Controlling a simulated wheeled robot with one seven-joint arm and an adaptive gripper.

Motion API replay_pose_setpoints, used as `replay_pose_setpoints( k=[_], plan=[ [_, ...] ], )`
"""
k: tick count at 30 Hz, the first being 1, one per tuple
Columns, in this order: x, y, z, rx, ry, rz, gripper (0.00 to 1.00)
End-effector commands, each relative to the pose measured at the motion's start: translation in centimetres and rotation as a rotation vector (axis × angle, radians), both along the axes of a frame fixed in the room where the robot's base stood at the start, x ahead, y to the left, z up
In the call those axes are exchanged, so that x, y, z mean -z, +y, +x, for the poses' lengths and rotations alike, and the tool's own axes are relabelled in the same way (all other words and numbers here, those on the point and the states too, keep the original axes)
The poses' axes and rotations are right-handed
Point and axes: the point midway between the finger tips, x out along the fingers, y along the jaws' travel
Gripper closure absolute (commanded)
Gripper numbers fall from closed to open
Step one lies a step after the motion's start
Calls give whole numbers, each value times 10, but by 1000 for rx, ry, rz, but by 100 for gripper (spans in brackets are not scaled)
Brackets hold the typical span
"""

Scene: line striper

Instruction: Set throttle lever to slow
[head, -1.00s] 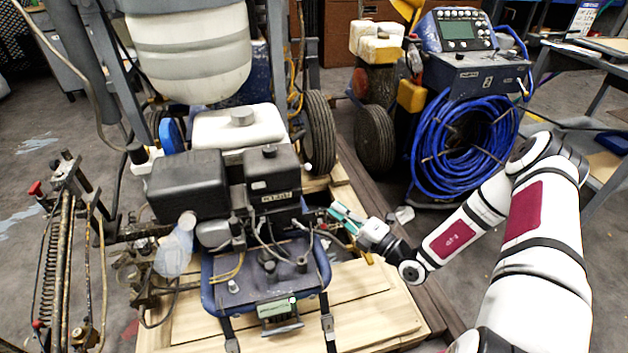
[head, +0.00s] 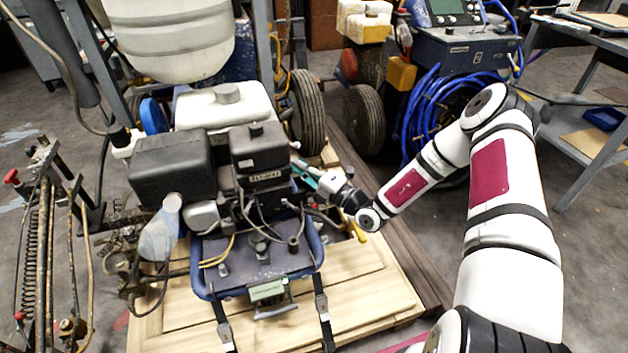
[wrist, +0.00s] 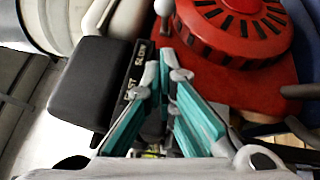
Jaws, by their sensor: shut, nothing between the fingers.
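The engine (head: 262,150) of the line striper shows in the head view, with a small pale knob (head: 295,145) at its upper right side. In the wrist view, a pale rounded knob on a short stalk, which looks like the throttle lever (wrist: 165,8), stands at the top edge. Beside it is a dark label strip (wrist: 137,72) with SLOW toward the top and a partly hidden second word lower down. My gripper (wrist: 166,74) has teal fingers, shut and empty, below the knob and right of the strip. In the head view my gripper (head: 298,168) is at the engine's right side.
A red round slotted cover (wrist: 235,25) lies right of the fingers, and a black box (wrist: 92,82) lies left. A white tank (head: 225,105) stands behind the engine. A wheel (head: 307,110) and a blue hose coil (head: 435,115) are farther back. The wooden pallet (head: 370,290) is below.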

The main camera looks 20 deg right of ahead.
Motion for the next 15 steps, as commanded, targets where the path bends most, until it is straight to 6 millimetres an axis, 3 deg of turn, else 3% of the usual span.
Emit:
replay_pose_setpoints(
  k=[6, 15],
  plan=[
    [-4, -9, 25, 5, -3, -5, 100],
    [-7, -11, 32, 4, -1, -2, 100]
  ],
)
